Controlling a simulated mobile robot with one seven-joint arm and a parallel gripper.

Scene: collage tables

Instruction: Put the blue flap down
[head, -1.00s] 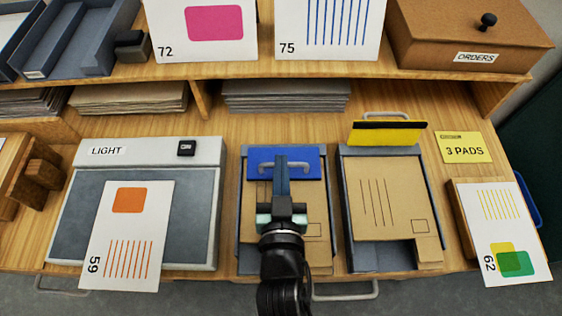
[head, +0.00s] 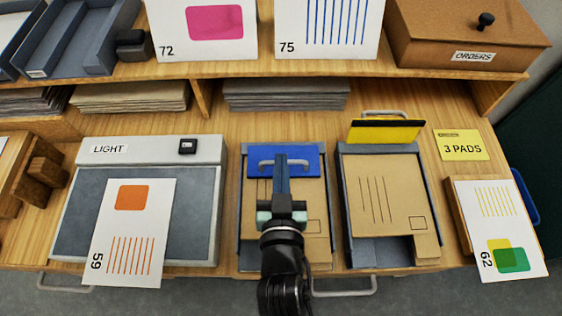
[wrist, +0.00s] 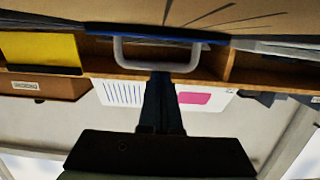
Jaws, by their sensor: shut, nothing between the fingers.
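The blue flap (head: 312,164) lies flat across the far end of the middle tray, over a brown card (head: 315,212). Its pale handle (head: 300,163) stands up from it. In the wrist view, which is upside down, the flap (wrist: 190,38) shows as a thin blue strip along the card, with the handle (wrist: 123,55) projecting from it. My gripper (head: 281,160) is shut and empty, with its tips close to the handle. I cannot tell if they touch it. My gripper also shows in the wrist view (wrist: 162,78). My arm hides part of the card.
The yellow flap (head: 385,132) stands raised on the right tray (head: 380,252). A light box (head: 75,215) with card 59 (head: 128,230) is left. A notepad sign (head: 461,145) and card 62 (head: 497,230) are right. A shelf (head: 340,78) runs behind.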

